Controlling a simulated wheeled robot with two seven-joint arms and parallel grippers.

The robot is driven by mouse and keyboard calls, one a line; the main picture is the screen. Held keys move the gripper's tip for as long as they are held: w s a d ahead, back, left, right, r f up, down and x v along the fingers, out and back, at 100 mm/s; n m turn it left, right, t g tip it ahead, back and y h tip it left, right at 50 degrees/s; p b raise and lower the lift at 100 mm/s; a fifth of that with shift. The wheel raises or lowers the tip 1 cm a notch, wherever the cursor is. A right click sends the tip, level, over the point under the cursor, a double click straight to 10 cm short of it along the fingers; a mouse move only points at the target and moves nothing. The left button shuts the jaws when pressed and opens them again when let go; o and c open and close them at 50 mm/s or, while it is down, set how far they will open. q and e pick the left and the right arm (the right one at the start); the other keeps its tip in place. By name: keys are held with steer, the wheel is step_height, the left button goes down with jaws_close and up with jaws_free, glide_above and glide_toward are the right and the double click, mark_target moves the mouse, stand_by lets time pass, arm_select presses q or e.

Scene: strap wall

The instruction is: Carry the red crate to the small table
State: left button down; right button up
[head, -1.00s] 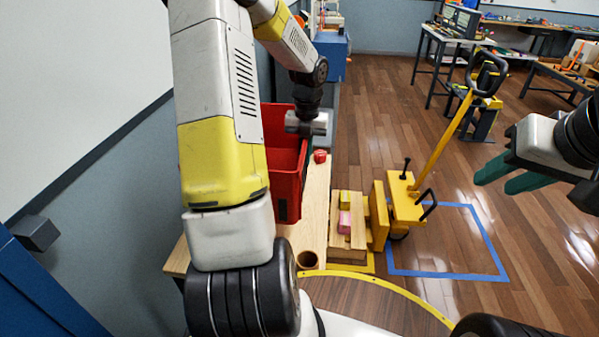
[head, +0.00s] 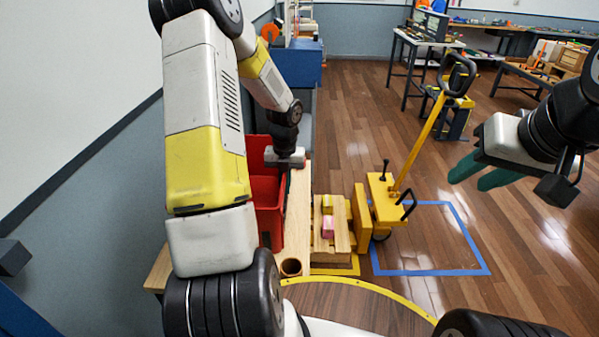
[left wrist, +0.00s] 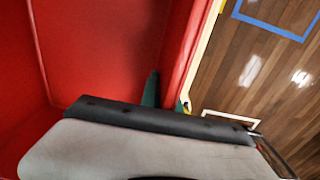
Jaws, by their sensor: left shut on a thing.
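The red crate (head: 268,215) is left of centre in the head view, partly hidden behind my left arm, at a light wooden bench top (head: 298,215). I cannot tell whether it touches the bench. My left gripper (head: 287,162) is at the crate's far right rim, shut on its wall. In the left wrist view, the crate's red inside (left wrist: 100,50) fills the left, and dark green fingertips show at its wall. My right gripper (head: 474,174), with teal fingers apart, is empty at the right. A small table (head: 428,40) with dark legs stands at the back; I cannot tell if it is the one named.
A yellow pallet truck (head: 385,200) stands right of the bench, beside a wooden pallet (head: 335,240) with pink and yellow blocks. Blue tape (head: 455,272) marks the floor. A blue cabinet (head: 300,65) stands behind the crate. Open floor lies at centre right.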

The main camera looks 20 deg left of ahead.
arm_select(q)
steer(key=c, duration=1.6)
jaws_free()
steer(key=shift+f, duration=0.1)
